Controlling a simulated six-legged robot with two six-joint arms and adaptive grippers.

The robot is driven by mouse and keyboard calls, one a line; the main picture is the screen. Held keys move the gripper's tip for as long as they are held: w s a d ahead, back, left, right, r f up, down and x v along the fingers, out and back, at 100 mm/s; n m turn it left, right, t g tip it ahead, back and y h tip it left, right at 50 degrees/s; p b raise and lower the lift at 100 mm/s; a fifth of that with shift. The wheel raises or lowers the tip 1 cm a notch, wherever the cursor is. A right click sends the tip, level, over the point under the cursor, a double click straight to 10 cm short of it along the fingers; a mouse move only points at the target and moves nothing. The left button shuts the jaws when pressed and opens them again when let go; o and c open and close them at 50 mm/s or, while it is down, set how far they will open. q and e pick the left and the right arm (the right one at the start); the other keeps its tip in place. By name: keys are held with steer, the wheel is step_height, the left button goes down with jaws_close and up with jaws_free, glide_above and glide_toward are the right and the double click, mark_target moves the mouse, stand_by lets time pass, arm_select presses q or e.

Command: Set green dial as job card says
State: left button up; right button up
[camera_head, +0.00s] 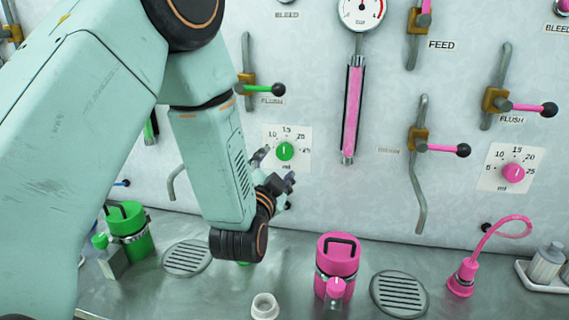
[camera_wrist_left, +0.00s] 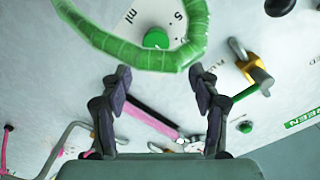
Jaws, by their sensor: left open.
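The green dial (camera_head: 285,151) sits on a white scale plate (camera_head: 301,138) marked in ml on the upright panel. Its pale pointer mark looks roughly upward, near 15, but is too small to read exactly. My left gripper (camera_head: 274,174) is just below and left of the dial, partly covering the plate's lower left. In the left wrist view the gripper (camera_wrist_left: 160,82) is open and empty, with its fingers apart. The green dial (camera_wrist_left: 156,38) shows beyond the fingertips, apart from them. I see no job card. My right gripper is out of view.
A green hose (camera_wrist_left: 140,60) curves across the left wrist view near the dial. The green flush lever (camera_head: 265,89) is above the dial. A pink dial (camera_head: 513,173) is at right. Green (camera_head: 132,232) and pink (camera_head: 337,265) canisters stand on the metal bench below.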

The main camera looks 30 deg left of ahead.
mark_target(284, 154)
arm_select(q)
steer(key=x, duration=0.4)
steer(key=f+x, duration=0.1)
steer(key=x, duration=0.1)
steer(key=shift+w+a, duration=0.1)
steer(key=shift+w, duration=0.25)
steer(key=shift+w+a, duration=0.15)
steer(key=shift+w, duration=0.3)
steer(key=shift+w, duration=0.1)
steer(key=shift+c, duration=0.2)
steer(key=c, duration=1.1)
steer(key=shift+c, duration=0.2)
